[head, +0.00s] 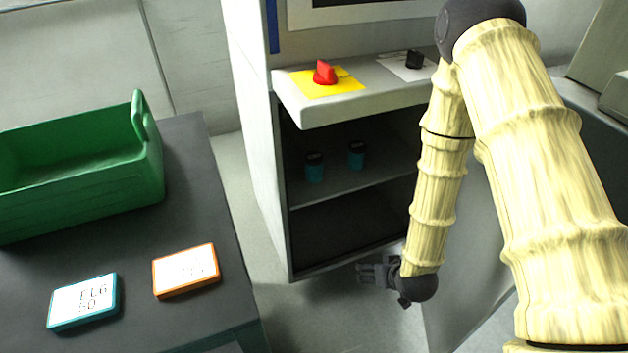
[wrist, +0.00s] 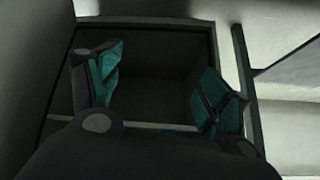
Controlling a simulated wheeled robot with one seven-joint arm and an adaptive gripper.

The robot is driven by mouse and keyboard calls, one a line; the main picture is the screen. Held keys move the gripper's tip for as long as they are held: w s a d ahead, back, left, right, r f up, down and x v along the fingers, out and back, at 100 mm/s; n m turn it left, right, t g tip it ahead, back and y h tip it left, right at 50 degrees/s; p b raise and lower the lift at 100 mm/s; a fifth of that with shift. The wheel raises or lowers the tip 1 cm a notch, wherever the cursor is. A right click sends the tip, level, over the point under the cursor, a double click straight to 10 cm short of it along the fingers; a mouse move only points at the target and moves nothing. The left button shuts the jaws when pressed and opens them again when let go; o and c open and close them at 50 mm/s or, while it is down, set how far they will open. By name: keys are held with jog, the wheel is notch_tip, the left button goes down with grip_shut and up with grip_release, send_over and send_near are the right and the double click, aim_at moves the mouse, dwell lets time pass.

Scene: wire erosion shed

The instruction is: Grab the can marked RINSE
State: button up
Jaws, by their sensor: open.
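Two small teal cans with dark lids stand upright on the middle shelf of the open cabinet, a left can (head: 315,167) and a right can (head: 356,155). Any lettering on them is too small to read, so I cannot tell which is marked RINSE. My gripper (head: 372,273) is low in front of the cabinet, below and to the right of the cans and apart from them. In the wrist view my gripper (wrist: 160,88) has its teal-padded fingers spread, with nothing between them. A dark, empty-looking compartment lies beyond them, and no can shows there.
The cabinet shelf (head: 345,190) sits under a ledge holding a red knob (head: 324,73) on a yellow plate and a black knob (head: 414,59). At left, a dark table (head: 190,225) bears a green crate (head: 150,175), an orange-framed card (head: 186,270) and a teal-framed card (head: 83,302).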

jog(key=w+a+r+n+t+y+b, duration=0.1)
jog(key=w+a+t+b, duration=0.15)
jog(key=w+b, duration=0.5)
jog(key=w+a+r+n+t+y+b, duration=0.1)
jog(key=w+a+t+y+b, duration=0.15)
jog(key=w+b, duration=0.45)
jog(key=n+t+y+b, duration=0.3)
jog(key=y+b, duration=0.1)
jog(key=b, duration=0.7)
send_near(319, 169)
jog(key=shift+b+x, duration=0.85)
jog(key=shift+x, duration=2.1)
jog(key=shift+w+a+f+b, duration=0.15)
jog(key=shift+w+a+b, duration=0.25)
jog(key=shift+b, duration=0.2)
jog(key=b+x, duration=0.2)
jog(key=x, duration=0.1)
jog(key=shift+w, duration=0.15)
jog(key=shift+w+a+r, duration=0.2)
jog(key=shift+w+r, duration=0.1)
jog(key=c, duration=1.2)
